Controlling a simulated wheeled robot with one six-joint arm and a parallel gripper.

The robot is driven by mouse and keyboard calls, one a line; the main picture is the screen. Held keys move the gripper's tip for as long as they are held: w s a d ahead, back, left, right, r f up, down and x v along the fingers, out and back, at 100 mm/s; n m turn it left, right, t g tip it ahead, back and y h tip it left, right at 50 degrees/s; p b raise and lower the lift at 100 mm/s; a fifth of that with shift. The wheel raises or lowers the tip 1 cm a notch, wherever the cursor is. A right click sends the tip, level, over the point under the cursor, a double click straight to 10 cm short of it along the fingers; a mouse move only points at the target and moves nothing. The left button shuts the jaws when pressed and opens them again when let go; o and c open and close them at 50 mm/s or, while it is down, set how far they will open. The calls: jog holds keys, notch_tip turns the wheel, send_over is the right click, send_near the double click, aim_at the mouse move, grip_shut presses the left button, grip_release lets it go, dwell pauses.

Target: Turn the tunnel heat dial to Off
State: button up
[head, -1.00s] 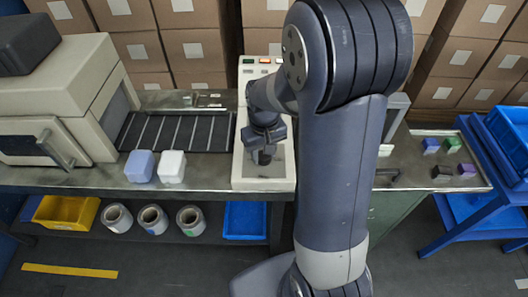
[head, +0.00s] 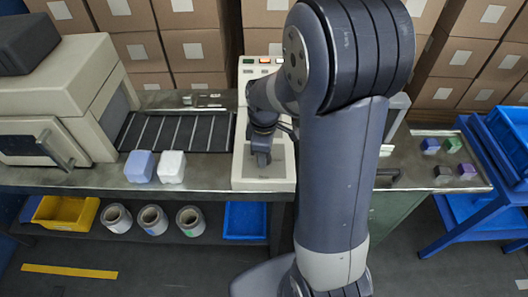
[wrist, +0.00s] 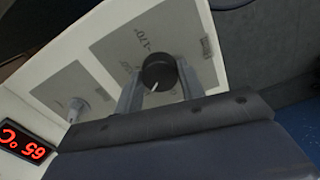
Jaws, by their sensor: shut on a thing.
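The black round dial (wrist: 158,72) with a white pointer line sits on a grey plate printed with "170°" in the wrist view. Its pointer line points toward the bottom of that view, slightly left. My gripper (wrist: 160,82) has one finger on each side of the dial and is shut on it. In the head view my gripper (head: 262,158) points down at the cream control panel (head: 240,181), and the dial is hidden there. The "Off" mark cannot be made out.
A pale second knob (wrist: 77,108) and a red display (wrist: 24,141) reading 65 °C are beside the dial. A blue block (head: 140,166) and a white block (head: 171,166) stand left of the panel, near the slatted conveyor (head: 178,132).

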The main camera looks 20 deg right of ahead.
jog(key=n, duration=0.5)
jog(key=shift+n, duration=0.3)
jog(key=n, duration=0.5)
jog(key=shift+n, duration=0.3)
jog(key=o, duration=1)
jog(key=shift+r, duration=0.1)
notch_tip(320, 180, up, 11)
jog(key=shift+f, duration=0.2)
